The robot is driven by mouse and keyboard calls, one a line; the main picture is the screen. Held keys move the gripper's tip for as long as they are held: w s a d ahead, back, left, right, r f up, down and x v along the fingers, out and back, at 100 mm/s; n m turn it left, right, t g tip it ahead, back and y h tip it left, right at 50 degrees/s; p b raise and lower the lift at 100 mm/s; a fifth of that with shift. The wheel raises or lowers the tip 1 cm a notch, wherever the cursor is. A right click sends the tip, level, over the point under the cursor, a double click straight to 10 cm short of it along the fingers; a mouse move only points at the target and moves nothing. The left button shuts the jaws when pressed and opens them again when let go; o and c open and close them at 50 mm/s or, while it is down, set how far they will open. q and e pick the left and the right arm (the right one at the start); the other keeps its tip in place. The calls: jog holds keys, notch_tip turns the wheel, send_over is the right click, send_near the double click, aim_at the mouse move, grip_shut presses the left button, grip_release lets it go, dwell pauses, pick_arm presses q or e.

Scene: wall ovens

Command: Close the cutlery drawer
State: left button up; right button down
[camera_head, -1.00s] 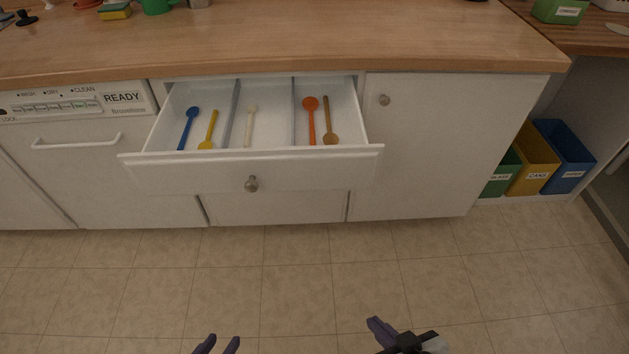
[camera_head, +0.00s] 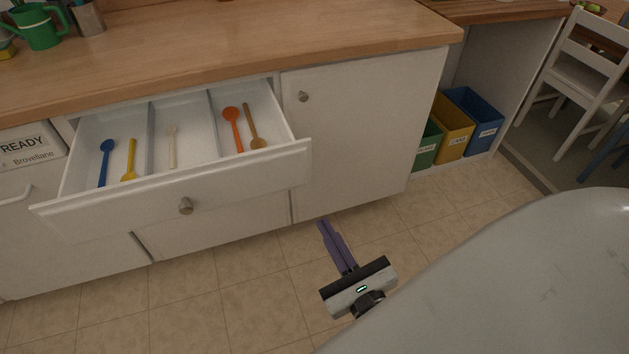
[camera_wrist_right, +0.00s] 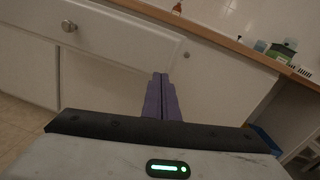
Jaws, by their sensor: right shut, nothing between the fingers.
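The white cutlery drawer (camera_head: 250,178) is pulled open below the wooden counter. Its round knob (camera_head: 186,206) is at the middle of the front. Inside, dividers separate blue, yellow, cream, orange and brown spoons. My right gripper (camera_head: 324,226) is shut and empty, its purple fingers apart from the drawer, low and to the right of its front. In the right wrist view the shut fingers (camera_wrist_right: 160,80) point towards the cabinets, with the drawer front (camera_wrist_right: 120,38) and its knob (camera_wrist_right: 68,26) to the left. My left gripper is not in view.
A closed cabinet door (camera_head: 350,130) is right of the drawer. Green, yellow (camera_head: 452,127) and blue bins stand further right, near a white chair (camera_head: 580,75). The floor before the drawer is clear.

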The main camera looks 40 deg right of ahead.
jog(key=d+m+h, duration=0.2)
jog(key=m, duration=0.1)
jog(key=p, duration=0.2)
send_near(310, 170)
jog(key=x, duration=0.5)
jog(key=shift+w+r, duration=0.2)
jog(key=shift+r, duration=0.05)
jog(key=shift+w+d, duration=0.15)
jog(key=shift+w, duration=0.3)
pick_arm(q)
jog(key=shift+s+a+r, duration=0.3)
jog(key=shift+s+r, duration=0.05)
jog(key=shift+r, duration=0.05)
pick_arm(e)
jog(key=shift+w, duration=0.1)
